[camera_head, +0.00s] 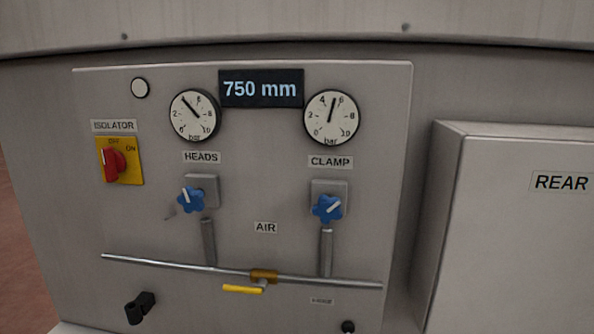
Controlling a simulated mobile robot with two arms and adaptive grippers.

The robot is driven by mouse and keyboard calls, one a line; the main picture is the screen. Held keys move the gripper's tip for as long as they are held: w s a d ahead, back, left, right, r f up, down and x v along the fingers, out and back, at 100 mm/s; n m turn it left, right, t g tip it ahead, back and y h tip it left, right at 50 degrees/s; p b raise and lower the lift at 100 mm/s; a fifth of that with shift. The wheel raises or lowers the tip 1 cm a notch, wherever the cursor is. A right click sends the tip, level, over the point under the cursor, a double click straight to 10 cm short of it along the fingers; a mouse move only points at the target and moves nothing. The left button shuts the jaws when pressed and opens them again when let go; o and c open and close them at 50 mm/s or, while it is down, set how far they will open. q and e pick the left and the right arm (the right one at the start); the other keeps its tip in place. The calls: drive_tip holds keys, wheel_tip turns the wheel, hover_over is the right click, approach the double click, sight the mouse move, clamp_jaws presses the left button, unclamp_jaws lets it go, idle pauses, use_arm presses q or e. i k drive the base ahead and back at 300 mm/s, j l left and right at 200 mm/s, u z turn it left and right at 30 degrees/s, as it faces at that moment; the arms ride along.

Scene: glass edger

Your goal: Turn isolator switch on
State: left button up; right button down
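The isolator switch (115,163) is a red rotary knob on a yellow plate (134,174) at the left of the grey control panel. The plate carries an OFF mark at the top and an ON mark at the right. The knob's handle stands close to upright, towards the OFF mark. An ISOLATOR label (114,126) sits just above the plate. Neither of my grippers shows in the head view, and nothing touches the knob.
Right of the switch are a HEADS gauge (195,115), a CLAMP gauge (331,118), blue knobs (191,200) (327,208) and a "750 mm" display (261,89). A pipe with a yellow lever (243,289) runs below. A grey REAR box (520,240) juts out at right.

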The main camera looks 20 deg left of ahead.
sight(114, 162)
drive_tip(key=u, duration=1.65)
